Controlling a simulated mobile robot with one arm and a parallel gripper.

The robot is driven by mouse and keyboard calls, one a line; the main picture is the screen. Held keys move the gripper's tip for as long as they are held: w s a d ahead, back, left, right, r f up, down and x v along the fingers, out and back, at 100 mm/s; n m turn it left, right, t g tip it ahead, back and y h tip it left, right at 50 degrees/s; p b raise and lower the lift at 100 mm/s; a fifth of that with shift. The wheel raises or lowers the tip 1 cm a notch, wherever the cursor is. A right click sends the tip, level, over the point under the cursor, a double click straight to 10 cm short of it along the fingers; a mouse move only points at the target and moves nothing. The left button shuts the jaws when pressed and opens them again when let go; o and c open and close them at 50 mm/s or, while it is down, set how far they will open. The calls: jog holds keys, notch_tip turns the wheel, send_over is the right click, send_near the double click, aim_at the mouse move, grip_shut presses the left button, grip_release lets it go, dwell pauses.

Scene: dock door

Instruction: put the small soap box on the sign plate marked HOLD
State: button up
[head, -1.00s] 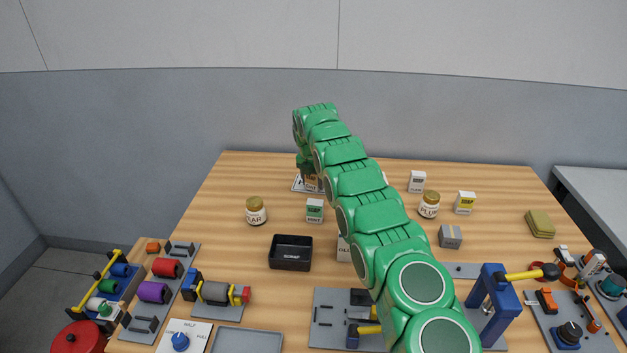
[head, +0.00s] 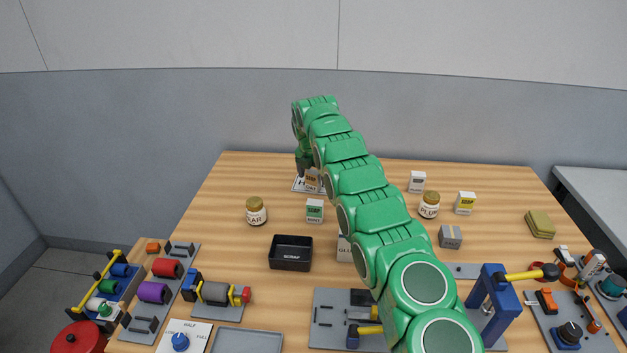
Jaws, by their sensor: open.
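A small white soap box with an orange label (head: 312,181) stands on the white sign plate (head: 297,187) at the back of the table. Only an H shows of the plate's lettering; my arm and the box hide the rest. My gripper (head: 304,170) is open, just above and beside the box at its upper left. My arm partly covers the box, and I cannot tell whether the fingers touch it.
Other soap boxes stand nearby: a green-labelled one (head: 314,211), a yellow-labelled one (head: 466,203) and a grey-labelled one (head: 417,182). A jar (head: 256,212), another jar (head: 429,205) and a black SCRAP tray (head: 291,253) stand on the table.

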jog(key=r, duration=0.3)
jog(key=s+r, duration=0.1)
jog(key=r, duration=0.5)
jog(key=shift+s+a+r, duration=0.1)
jog(key=shift+s+a, duration=0.05)
jog(key=shift+a, duration=0.15)
